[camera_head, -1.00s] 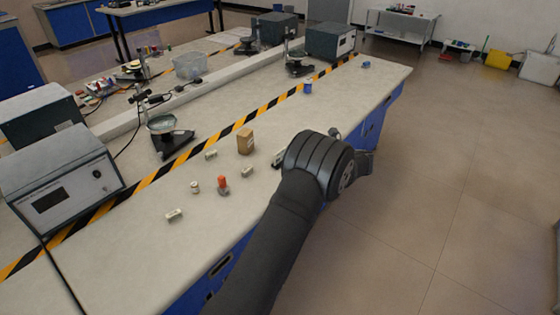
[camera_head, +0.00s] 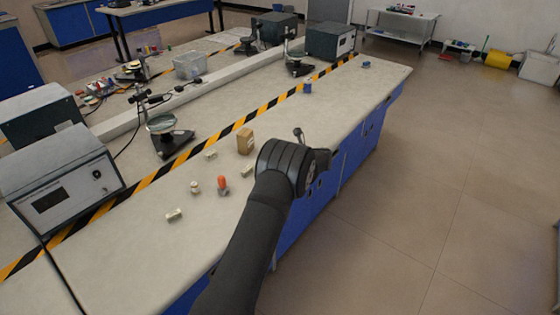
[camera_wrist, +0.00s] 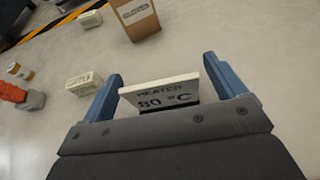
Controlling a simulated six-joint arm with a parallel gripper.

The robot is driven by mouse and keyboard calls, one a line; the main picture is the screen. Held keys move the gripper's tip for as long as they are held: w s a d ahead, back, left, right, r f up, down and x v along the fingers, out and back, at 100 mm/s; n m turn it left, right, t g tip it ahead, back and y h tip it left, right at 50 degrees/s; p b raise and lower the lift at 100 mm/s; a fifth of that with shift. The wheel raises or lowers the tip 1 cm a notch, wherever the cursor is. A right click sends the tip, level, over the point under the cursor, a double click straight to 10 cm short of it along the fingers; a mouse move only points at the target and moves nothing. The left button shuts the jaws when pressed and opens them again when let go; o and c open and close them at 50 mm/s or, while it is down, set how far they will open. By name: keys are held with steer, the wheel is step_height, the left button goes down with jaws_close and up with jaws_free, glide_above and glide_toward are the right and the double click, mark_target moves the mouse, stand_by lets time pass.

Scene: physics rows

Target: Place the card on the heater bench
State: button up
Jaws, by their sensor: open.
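A pale card (camera_wrist: 160,92) marked "HEATER 80 °C" is between the fingers of my gripper (camera_wrist: 162,68) in the wrist view. The gripper is open, with a blue finger on each side and a gap between each finger and the card. The card's lower part is hidden by the gripper body. In the head view my gripper (camera_head: 287,166) is over the right edge of the bench (camera_head: 130,245), and it hides the card and the fingertips.
A brown box (camera_head: 245,140) stands beyond the gripper. Small pale blocks (camera_head: 174,215), a small jar (camera_head: 195,187) and an orange-topped item (camera_head: 223,186) stand to the left. A striped tape line (camera_head: 243,121) crosses the bench. The bench beyond the box is mostly clear.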

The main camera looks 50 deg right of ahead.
steer(key=shift+w+f, duration=0.15)
steer(key=shift+w, duration=0.15)
steer(key=c, duration=1.1)
steer(key=shift+c, duration=0.2)
steer(key=shift+r, duration=0.35)
step_height(320, 180, up, 4)
steer(key=shift+f, duration=0.1)
steer(key=r+v, duration=0.1)
steer(key=v, duration=1.2)
steer(key=shift+w+r, duration=0.2)
steer(key=shift+r, duration=0.1)
